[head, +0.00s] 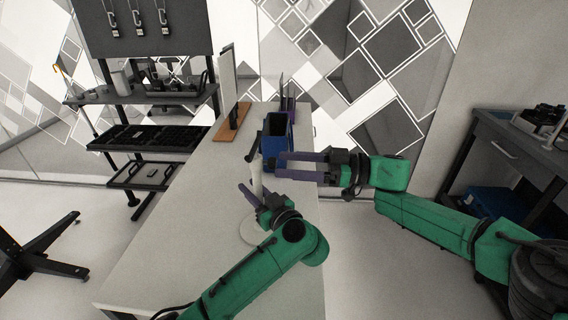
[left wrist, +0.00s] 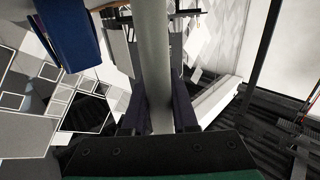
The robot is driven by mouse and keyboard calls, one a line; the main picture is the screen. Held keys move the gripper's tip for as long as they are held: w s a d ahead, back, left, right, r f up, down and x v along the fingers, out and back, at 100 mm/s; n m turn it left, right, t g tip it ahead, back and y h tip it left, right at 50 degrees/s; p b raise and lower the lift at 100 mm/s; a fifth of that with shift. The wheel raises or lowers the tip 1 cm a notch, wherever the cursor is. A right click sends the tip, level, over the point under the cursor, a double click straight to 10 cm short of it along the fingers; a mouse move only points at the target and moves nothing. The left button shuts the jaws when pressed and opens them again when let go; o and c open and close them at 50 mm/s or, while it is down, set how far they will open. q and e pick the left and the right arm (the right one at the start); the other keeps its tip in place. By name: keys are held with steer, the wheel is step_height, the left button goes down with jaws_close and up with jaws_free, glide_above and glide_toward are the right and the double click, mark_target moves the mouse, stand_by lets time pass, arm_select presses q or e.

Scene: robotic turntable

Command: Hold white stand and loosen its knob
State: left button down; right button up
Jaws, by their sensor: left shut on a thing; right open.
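The white stand stands upright on the table, its pale pole (head: 257,178) rising from a round white base (head: 252,236). A dark clamp part (head: 252,157) is at its top. My left gripper (head: 246,190) is shut on the pole; in the left wrist view the pole (left wrist: 155,60) runs between its two fingers (left wrist: 160,115). My right gripper (head: 280,164) is open and comes in from the right beside the upper pole. A small dark shape at its fingertips looks like the knob (head: 271,164); I cannot tell whether the fingers touch it.
A blue bin (head: 275,128) stands just behind the stand and also shows in the left wrist view (left wrist: 66,30). A wooden-based upright board (head: 231,123) is at the back left of the table (head: 180,240). The table's front is clear. A shelf rack (head: 140,95) stands left.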

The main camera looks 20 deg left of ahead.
steer(key=shift+s+a, duration=0.15)
steer(key=shift+a, duration=0.6)
jaws_close()
steer(key=shift+n, duration=8.1)
